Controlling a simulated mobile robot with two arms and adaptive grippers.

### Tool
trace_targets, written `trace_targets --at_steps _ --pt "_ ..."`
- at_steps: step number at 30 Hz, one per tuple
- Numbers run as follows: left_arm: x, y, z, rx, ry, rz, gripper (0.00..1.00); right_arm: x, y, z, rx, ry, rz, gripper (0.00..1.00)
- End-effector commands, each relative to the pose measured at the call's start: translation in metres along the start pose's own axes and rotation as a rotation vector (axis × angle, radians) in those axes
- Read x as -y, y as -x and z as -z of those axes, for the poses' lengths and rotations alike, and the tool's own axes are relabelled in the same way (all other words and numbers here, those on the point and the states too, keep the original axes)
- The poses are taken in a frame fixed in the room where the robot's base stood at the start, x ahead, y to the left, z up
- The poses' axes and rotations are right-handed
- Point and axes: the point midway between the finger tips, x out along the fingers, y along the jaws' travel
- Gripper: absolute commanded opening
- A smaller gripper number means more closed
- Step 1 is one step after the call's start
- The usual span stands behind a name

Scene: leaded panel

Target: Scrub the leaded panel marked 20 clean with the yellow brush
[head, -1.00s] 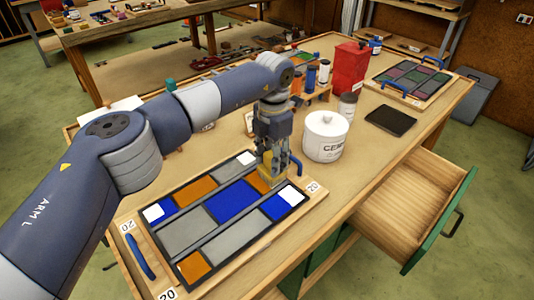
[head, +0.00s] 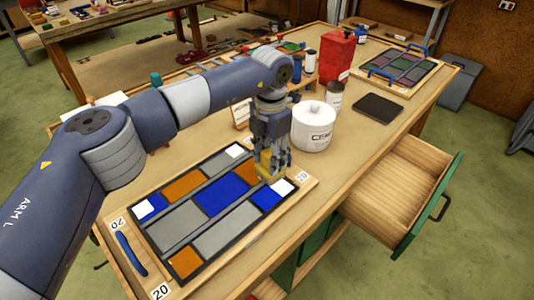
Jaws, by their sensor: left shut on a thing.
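The leaded panel marked 20 (head: 229,243) lies on a wooden board on the bench, with blue, orange, grey and white panes between dark lead lines. Number 20 labels show at several corners of the board. My left gripper (head: 269,172) is shut on the yellow brush (head: 268,177) at the panel's right end. The brush is low over the orange and blue panes there. It seems to touch the panel, though the gripper hides part of it. My right gripper is not in view.
A white cement tub (head: 314,128) stands close behind my left gripper, with a grey can (head: 334,97) and a red can (head: 337,57) beyond. A dark flat pad (head: 378,108) lies to the right. An open drawer (head: 400,190) juts out at the front right. Another panel board (head: 399,68) lies at the back.

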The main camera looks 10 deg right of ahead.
Motion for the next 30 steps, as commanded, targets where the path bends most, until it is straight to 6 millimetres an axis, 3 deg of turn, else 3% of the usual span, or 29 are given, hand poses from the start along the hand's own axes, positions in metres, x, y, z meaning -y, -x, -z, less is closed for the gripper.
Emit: trace_targets --at_steps 8,21,30 --pt "0.002 -0.001 0.000 -0.001 -0.002 0.001 0.21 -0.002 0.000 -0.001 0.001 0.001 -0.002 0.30" --pt "0.030 -0.001 -0.002 -0.001 -0.003 0.000 0.21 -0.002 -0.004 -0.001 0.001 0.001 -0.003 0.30" --pt "0.031 -0.001 -0.002 -0.001 -0.002 0.000 0.21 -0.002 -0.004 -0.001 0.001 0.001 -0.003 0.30"
